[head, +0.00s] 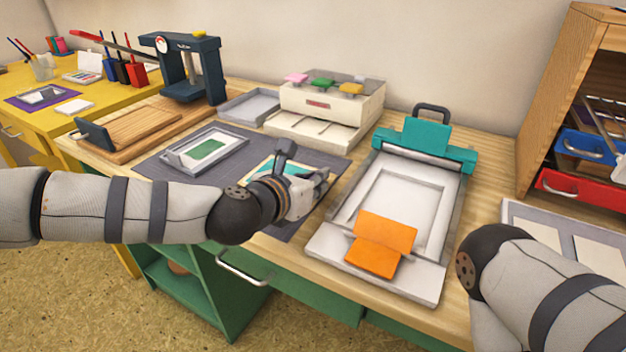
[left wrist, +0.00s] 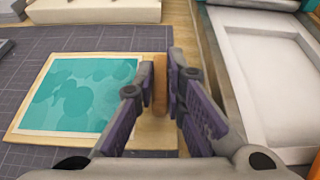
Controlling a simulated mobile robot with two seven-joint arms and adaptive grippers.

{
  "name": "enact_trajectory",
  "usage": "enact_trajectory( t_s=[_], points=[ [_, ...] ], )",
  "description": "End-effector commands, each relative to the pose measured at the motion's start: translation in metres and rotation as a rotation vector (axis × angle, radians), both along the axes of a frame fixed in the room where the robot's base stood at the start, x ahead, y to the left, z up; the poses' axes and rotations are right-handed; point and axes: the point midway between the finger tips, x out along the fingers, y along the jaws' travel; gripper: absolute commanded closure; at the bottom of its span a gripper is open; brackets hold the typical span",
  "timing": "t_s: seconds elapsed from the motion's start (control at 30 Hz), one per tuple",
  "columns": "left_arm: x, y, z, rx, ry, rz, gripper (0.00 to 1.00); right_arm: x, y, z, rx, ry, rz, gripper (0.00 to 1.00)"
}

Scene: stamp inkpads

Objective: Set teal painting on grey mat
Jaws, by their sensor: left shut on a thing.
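The teal painting, a pale-bordered board with teal blotches, shows in the left wrist view (left wrist: 82,92) and partly behind my gripper in the head view (head: 262,171). It is over the dark grey mat (head: 153,170), whose grid lines also show in the left wrist view (left wrist: 32,62). My left gripper (head: 300,192) is at the painting's right end. In the left wrist view its fingers (left wrist: 163,85) are shut on a brown upright grip piece at that end. Whether the board touches the mat is unclear. My right gripper is out of view; only its arm shows.
A framed piece with a green centre (head: 205,150) lies on the mat's left part. A teal-and-white press with an orange flap (head: 385,235) stands close to the right. A box with coloured pads (head: 330,105) stands behind. Bare mat lies in front of the green-centred piece.

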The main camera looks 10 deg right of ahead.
Motion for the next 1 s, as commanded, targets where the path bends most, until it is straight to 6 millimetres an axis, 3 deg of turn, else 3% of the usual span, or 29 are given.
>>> enact_trajectory(
  t_s=[0.23,0.27,0.33,0.73,1.0],
  points=[
    [0.0,0.0,-0.003,0.001,0.001,0.001,1.0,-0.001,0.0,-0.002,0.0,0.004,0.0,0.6],
    [0.0,0.001,-0.002,0.0,0.0,0.001,0.82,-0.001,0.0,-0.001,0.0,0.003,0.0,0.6],
    [0.0,0.001,-0.002,0.0,0.0,0.001,0.69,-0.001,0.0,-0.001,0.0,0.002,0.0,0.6],
    [-0.001,0.001,0.005,0.001,-0.003,0.0,0.69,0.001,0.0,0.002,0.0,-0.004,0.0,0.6],
    [-0.04,0.029,0.024,0.0,-0.003,-0.001,0.69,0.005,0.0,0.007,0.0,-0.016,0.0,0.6]
  ],
)
